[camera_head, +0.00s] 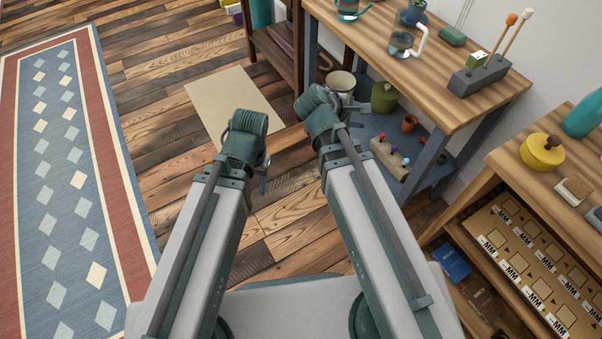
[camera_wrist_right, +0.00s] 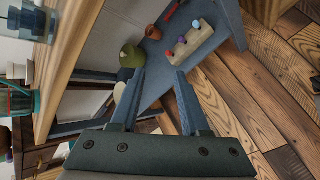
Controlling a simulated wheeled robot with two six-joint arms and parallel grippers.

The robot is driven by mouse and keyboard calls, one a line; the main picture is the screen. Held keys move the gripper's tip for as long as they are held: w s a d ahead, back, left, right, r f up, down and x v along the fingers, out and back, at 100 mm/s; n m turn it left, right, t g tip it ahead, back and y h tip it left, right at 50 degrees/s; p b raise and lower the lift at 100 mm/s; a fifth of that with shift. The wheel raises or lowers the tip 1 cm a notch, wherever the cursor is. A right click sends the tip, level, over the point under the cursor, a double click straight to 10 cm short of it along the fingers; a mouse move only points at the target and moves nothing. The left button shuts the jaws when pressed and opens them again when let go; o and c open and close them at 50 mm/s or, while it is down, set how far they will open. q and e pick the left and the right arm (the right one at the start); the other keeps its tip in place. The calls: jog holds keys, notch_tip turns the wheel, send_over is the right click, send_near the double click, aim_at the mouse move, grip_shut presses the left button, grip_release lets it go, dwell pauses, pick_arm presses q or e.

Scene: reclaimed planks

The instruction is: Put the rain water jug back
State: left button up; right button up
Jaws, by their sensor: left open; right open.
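A clear jug (camera_head: 401,45) with a pale handle and bluish contents stands upright on the wooden table (camera_head: 458,83) in the head view. It looks like the rain water jug, though no label shows. My left gripper (camera_head: 263,183) points down over the floor, well left of the table, open and empty. My right gripper (camera_head: 356,107) is in front of the table, lower left of the jug and apart from it. In the right wrist view its two fingers (camera_wrist_right: 163,92) are spread with nothing held between them, facing the blue lower shelf (camera_wrist_right: 157,70).
The lower shelf holds a green pot (camera_head: 384,97), a terracotta pot (camera_head: 410,123) and a block with coloured knobs (camera_head: 389,157). A pale bucket (camera_head: 341,82) is beside them. A shelf unit (camera_head: 470,187) is at right.

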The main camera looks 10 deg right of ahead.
jog(key=s+a+f+m+g+y, duration=0.2)
jog(key=s+a, duration=0.4)
jog(key=a, duration=0.3)
jog(key=s+a+f+m+g+y, duration=0.3)
jog(key=s+a+f+m+y, duration=0.2)
jog(key=a, duration=0.4)
jog(key=shift+s+a+f+m, duration=0.25)
jog(key=shift+s+m, duration=0.35)
jog(key=shift+s, duration=0.5)
jog(key=shift+r, duration=0.1)
notch_tip(320, 180, up, 27)
jog(key=p, duration=2.7)
